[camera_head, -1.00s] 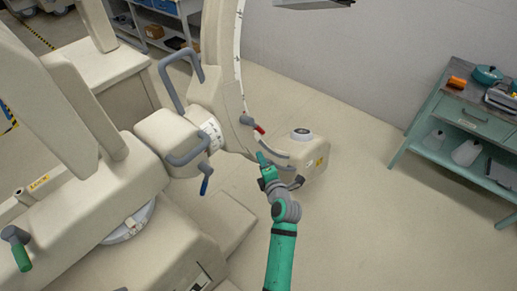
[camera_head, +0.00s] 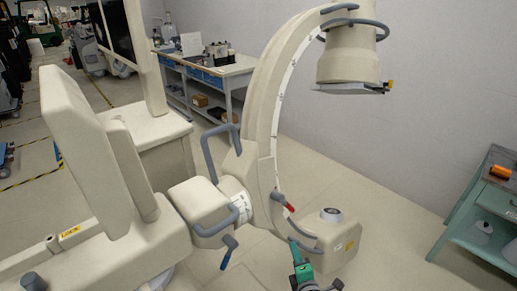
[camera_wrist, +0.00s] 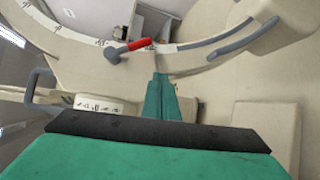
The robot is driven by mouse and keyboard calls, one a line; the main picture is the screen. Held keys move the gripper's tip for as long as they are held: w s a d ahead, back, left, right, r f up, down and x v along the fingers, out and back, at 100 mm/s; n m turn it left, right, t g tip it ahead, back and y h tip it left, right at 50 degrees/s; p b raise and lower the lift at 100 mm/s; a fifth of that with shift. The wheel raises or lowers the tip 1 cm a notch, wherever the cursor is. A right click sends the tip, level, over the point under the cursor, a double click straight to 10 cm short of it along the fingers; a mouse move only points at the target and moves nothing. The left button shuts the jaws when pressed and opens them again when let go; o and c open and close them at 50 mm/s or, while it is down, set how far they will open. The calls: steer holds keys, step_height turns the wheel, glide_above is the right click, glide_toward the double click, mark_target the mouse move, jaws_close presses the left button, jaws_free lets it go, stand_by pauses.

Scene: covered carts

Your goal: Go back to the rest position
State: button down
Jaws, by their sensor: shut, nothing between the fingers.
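My gripper (camera_head: 296,246) shows at the bottom of the head view, green, just in front of the lower end of a large beige C-shaped arm machine (camera_head: 262,110). In the wrist view my gripper's green fingers (camera_wrist: 161,98) are together with nothing between them. A red-tipped lever (camera_head: 289,207) on the machine sits above and slightly left of my gripper; it also shows in the wrist view (camera_wrist: 138,44), beyond the fingertips and apart from them. A blue-handled lever (camera_head: 229,241) hangs to the left. The rest of my arm is mostly below the frame.
The machine's beige lower box (camera_head: 338,245) stands right beside my gripper. Its upper head (camera_head: 347,55) overhangs above. A green table (camera_head: 490,215) stands at the right and a workbench (camera_head: 215,70) at the back. Bare floor (camera_head: 385,215) lies between the machine and the green table.

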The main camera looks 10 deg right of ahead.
steer(key=s+a+f+m+h, duration=0.1)
steer(key=s+a+f+m, duration=0.25)
steer(key=s, duration=0.35)
steer(key=s+a+f+m+g, duration=0.1)
steer(key=s+a+f+m, duration=0.1)
steer(key=s+a+m, duration=0.3)
steer(key=s+a+f+m+h, duration=0.1)
steer(key=s+a+f+m, duration=0.15)
steer(key=s, duration=0.55)
steer(key=s+a+r+m, duration=0.3)
steer(key=s, duration=0.3)
steer(key=s+a+r+m+y, duration=0.1)
steer(key=s+a+r+m, duration=0.2)
steer(key=s, duration=0.4)
steer(key=s+a+r+m+y, duration=0.1)
steer(key=s+a+r+m, duration=0.2)
steer(key=s, duration=0.4)
steer(key=shift+s+r+t, duration=0.25)
steer(key=shift+r+t, duration=0.15)
